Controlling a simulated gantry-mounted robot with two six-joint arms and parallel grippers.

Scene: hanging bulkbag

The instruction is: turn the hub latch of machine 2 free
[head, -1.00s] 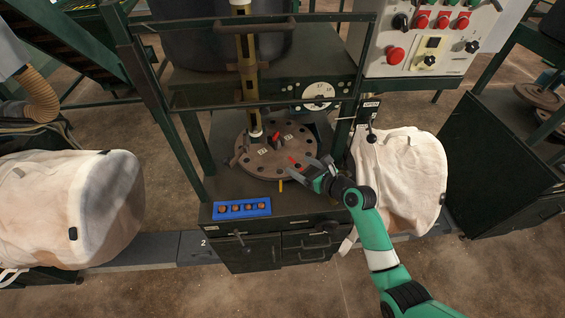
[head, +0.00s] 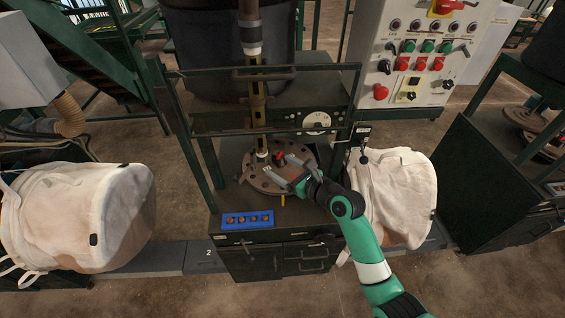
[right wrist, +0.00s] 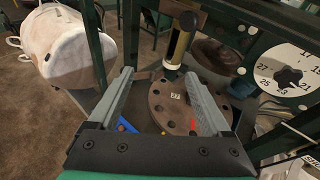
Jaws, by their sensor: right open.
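Machine 2, marked by a "2" label (head: 208,253) on the grey base, carries a round brown disc (head: 254,183) with a ring of holes. A small black and red piece (head: 280,155), apparently the hub latch, stands near the disc's middle. My right gripper (head: 277,164) is open over the disc, its two fingers pointing toward this piece, with nothing held. My left gripper is out of view.
An upright post (head: 258,100) rises by the disc, and a dark frame bar (head: 230,131) crosses above it. A blue tray (head: 247,217) with several brown knobs lies in front. White bags (head: 80,215) (head: 395,195) flank the machine. A control panel (head: 425,60) stands at back right.

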